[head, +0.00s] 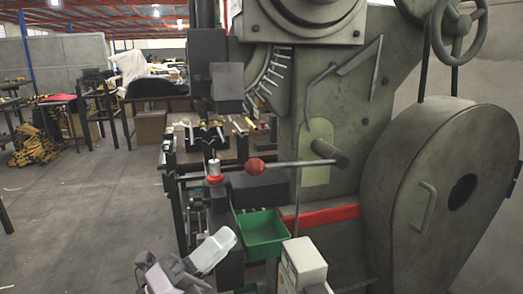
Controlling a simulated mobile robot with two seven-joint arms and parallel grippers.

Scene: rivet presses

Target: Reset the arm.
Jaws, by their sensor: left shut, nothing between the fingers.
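My left gripper (150,264) shows at the bottom edge, low and left of the press, with its fingers shut and nothing between them. A pale part of my arm shows beside it. The large grey-green rivet press (390,125) fills the right half of the view. My right gripper is not in view.
A green bin (263,234) sits at the front of the press, and a white-topped box (304,262) stands below it to the right. A workbench (231,151) with tools stands behind. The grey floor (90,225) at left is open.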

